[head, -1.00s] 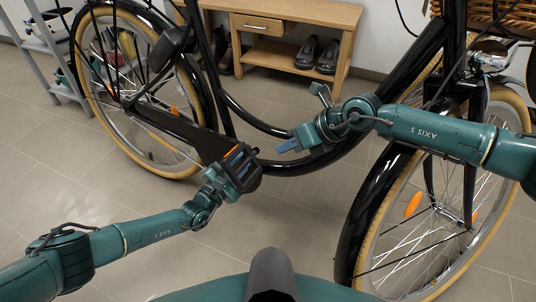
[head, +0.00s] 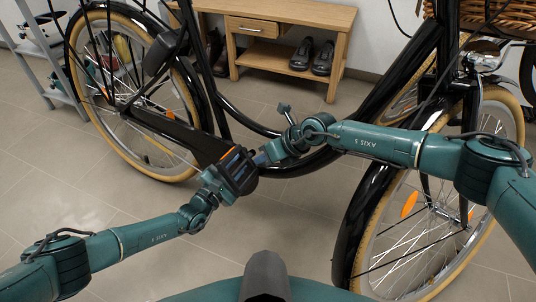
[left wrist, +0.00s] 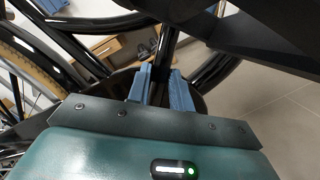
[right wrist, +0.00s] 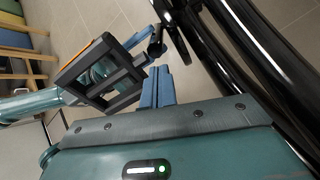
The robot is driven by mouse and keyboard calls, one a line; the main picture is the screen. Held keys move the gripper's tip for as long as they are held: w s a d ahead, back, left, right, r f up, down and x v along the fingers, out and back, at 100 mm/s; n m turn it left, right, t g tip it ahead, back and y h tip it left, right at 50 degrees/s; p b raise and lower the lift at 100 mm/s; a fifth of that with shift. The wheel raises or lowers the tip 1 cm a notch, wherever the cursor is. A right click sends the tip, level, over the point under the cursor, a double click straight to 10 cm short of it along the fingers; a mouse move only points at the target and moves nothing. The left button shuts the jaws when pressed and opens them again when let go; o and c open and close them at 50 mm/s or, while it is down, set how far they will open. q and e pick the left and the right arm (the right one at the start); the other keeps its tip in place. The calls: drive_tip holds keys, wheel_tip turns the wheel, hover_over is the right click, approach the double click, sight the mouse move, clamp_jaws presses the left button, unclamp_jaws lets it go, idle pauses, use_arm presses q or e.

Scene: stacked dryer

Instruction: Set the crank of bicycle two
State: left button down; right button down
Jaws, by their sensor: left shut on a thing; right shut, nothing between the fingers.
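A black bicycle (head: 360,110) stands side-on before me. Its black pedal (head: 237,171), with an orange strip, sits below the dark chain guard (head: 185,130); the pedal also shows in the right wrist view (right wrist: 70,75). My left gripper (left wrist: 160,80) has its blue fingers either side of a dark bar, apparently the crank, partly hidden by the pedal and fingers. My right gripper (right wrist: 155,72) is shut and empty, its blue fingertips close beside the pedal and left fingers. I cannot tell whether they touch.
A wooden bench (head: 290,20) with dark shoes (head: 313,55) stands behind the bicycle. A grey rack (head: 45,60) is at the far left. The front wheel (head: 440,200) is under my right arm. Tiled floor (head: 130,200) is clear at front left.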

use_arm(q)
drive_tip(key=shift+a, duration=0.1)
use_arm(e)
drive_tip(key=shift+w+a+r, duration=0.55)
drive_tip(key=shift+a+r, duration=0.1)
use_arm(q)
drive_tip(key=shift+s+f, duration=0.1)
drive_tip(key=shift+s, duration=0.05)
use_arm(e)
drive_tip(key=shift+r, duration=0.1)
use_arm(q)
drive_tip(key=c, duration=1.3)
unclamp_jaws()
drive_tip(key=shift+d+f, duration=0.1)
drive_tip(key=shift+d, duration=0.1)
use_arm(e)
drive_tip(key=shift+w, duration=0.15)
use_arm(q)
drive_tip(key=shift+o, duration=0.2)
